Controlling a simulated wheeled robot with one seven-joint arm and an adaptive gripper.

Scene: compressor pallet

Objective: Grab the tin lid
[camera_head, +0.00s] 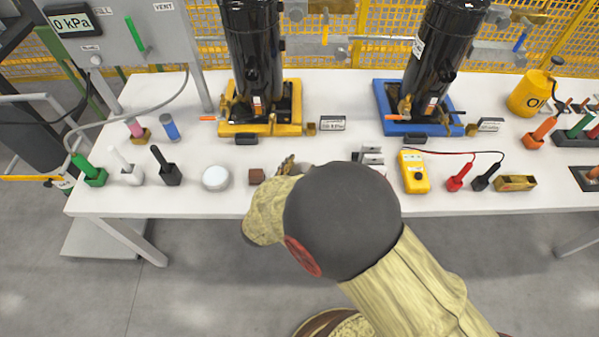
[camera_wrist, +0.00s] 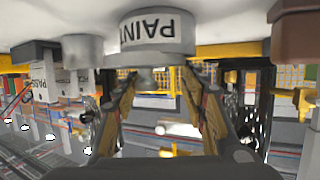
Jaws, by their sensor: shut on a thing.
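In the wrist view, which is upside down, a grey tin (camera_wrist: 172,32) marked PAINT stands on the white table. Its tin lid (camera_wrist: 150,58) is at the tin's open-end side, with a small knob that sits between my fingertips. My gripper (camera_wrist: 157,76) is shut on the lid at this knob. I see no clear gap between lid and tin. In the head view my gripper (camera_head: 288,167) is over the table's front part, right of a brown block, and my arm hides the tin and lid.
The brown block (camera_head: 256,176) and a white round object (camera_head: 215,178) stand close on the left. Grey objects (camera_head: 371,156) and a yellow meter (camera_head: 414,172) are on the right. Two black compressors (camera_head: 252,50) (camera_head: 440,55) stand behind. The table front edge is near.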

